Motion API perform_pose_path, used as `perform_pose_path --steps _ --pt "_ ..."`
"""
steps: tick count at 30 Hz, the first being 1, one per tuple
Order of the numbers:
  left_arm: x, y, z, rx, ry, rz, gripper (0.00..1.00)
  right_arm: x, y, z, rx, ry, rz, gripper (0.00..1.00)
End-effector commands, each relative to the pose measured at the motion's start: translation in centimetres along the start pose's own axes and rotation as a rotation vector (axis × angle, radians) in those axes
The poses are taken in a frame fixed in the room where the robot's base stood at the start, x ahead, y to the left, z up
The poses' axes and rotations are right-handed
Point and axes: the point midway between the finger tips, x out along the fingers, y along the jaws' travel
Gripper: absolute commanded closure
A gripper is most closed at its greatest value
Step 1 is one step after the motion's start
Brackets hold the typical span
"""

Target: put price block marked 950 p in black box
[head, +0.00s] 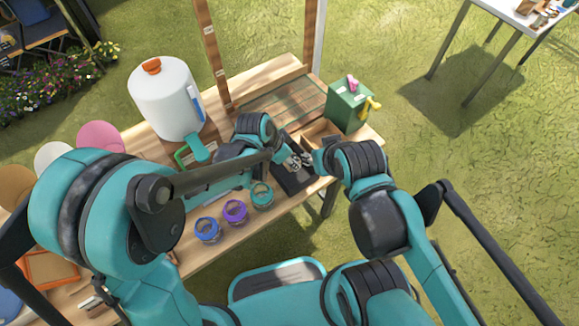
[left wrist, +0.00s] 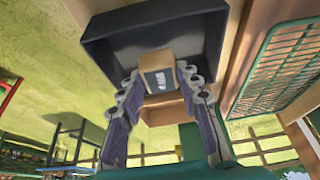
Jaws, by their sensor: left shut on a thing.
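The black box (head: 297,183) sits on the table below my left gripper (head: 293,163) in the head view. In the left wrist view, the black box (left wrist: 105,42) fills the upper middle. My left gripper (left wrist: 160,82) is shut on a wooden price block (left wrist: 155,58), which has a dark label with pale marks too small to read. The block shows against the box's opening; I cannot tell whether it touches the box. In the head view the block is not clear. My right gripper (head: 309,158) is close to the left one, near the box; its jaws are too small to judge.
A wooden tray (head: 318,131) and a green box (head: 347,108) with a yellow handle stand beyond the box. Blue (head: 207,229), purple (head: 235,212) and teal (head: 262,195) jars line the front edge. A white drink container (head: 165,98) stands at left.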

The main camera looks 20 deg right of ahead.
Motion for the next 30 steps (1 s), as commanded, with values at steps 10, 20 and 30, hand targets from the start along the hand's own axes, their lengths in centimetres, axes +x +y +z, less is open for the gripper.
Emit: perform_pose_path --steps 10,20,30 --pt "3.6 -0.4 1.3 0.000 0.000 0.000 0.86 1.5 0.0 1.1 0.000 0.000 0.000 0.60" --pt "4.0 -0.3 1.5 0.000 0.000 0.000 0.86 1.6 0.0 1.1 0.000 0.000 0.000 0.60" --pt "4.2 -0.3 1.6 0.000 0.000 0.000 0.46 1.8 0.0 1.3 0.000 0.000 0.000 0.60"
